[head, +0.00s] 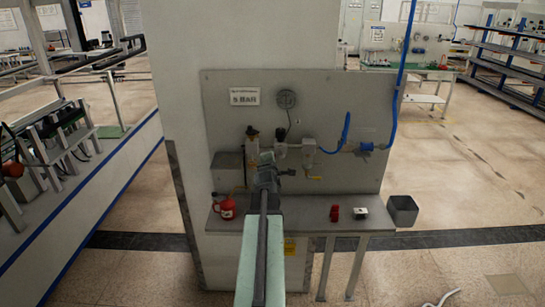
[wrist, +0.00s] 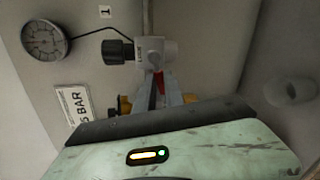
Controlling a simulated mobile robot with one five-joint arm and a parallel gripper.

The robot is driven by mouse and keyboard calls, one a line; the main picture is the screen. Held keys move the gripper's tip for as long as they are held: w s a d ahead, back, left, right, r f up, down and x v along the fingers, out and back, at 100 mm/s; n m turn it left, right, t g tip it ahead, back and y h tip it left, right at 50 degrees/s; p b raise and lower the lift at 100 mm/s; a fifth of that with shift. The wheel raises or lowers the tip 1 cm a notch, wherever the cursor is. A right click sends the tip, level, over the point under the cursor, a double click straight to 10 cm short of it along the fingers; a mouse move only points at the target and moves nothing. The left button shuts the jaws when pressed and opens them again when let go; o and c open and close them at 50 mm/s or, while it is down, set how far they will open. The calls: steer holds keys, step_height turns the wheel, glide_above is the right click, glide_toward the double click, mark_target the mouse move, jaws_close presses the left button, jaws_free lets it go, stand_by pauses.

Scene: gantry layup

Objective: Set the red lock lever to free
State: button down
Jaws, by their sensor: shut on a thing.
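The red lock lever (wrist: 158,82) shows in the wrist view as a narrow red strip below a grey valve body (wrist: 156,50). My gripper (wrist: 158,93) is shut on it, with one grey-blue finger on each side. Part of the lever is hidden by the fingers, so I cannot read its setting. In the head view my gripper (head: 265,172) is at the row of fittings on the grey panel (head: 350,110), above the bench. The lever is hidden there behind my gripper.
A gauge (wrist: 45,40) and black knob (wrist: 118,52) are close by. On the bench (head: 300,226) are a red can (head: 225,209), a red block (head: 334,213) and a small white box (head: 362,212). A grey bin (head: 402,211) is at the right end. Blue hose (head: 400,75) hangs right.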

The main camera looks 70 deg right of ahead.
steer(key=shift+r+m, duration=0.15)
steer(key=shift+m, duration=0.25)
stand_by(0.3)
steer(key=c, duration=1.4)
jaws_free()
steer(key=shift+c, duration=0.2)
